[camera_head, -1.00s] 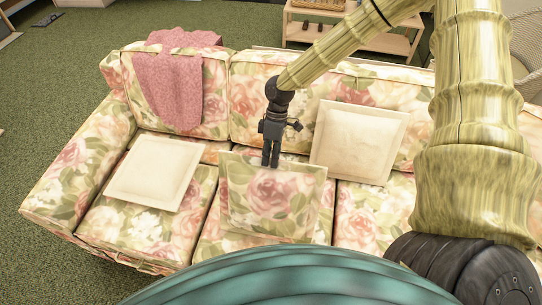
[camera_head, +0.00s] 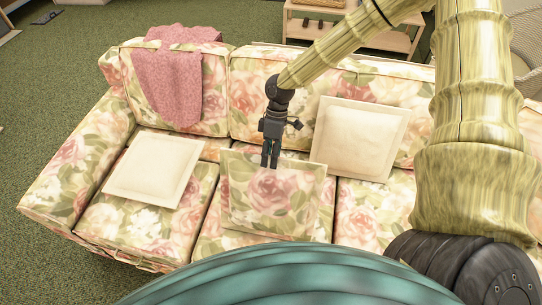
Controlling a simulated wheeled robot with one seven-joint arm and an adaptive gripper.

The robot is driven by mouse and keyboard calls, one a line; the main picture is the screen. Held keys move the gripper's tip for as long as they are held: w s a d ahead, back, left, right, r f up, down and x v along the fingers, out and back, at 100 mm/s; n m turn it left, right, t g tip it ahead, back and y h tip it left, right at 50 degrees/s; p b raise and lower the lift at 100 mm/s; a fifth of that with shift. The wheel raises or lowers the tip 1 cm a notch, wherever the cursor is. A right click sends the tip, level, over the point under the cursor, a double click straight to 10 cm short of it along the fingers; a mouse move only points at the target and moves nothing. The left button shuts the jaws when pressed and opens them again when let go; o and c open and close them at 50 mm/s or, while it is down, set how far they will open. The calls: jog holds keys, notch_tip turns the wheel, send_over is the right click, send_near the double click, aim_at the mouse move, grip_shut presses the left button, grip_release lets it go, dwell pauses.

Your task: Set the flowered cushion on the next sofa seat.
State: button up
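The flowered cushion (camera_head: 270,199) is at the middle seat of the flowered sofa (camera_head: 68,180). Its print nearly matches the sofa. Its broad face is toward me, and its top edge runs just below the backrest. My gripper (camera_head: 270,164) points down at the middle of this top edge, with both fingertips overlapping it. A narrow gap shows between the fingers. I cannot tell whether they grip the cushion or only touch it. The cushion hides most of the middle seat.
One cream cushion (camera_head: 154,169) lies on the left seat. Another cream cushion (camera_head: 360,139) leans on the backrest right of my gripper. A pink throw (camera_head: 172,82) hangs over the backrest's left part. A wooden shelf (camera_head: 390,40) stands behind. My arm hides the sofa's right part.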

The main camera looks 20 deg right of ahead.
jog(key=v, duration=1.2)
jog(key=shift+f, duration=0.1)
dwell(0.6)
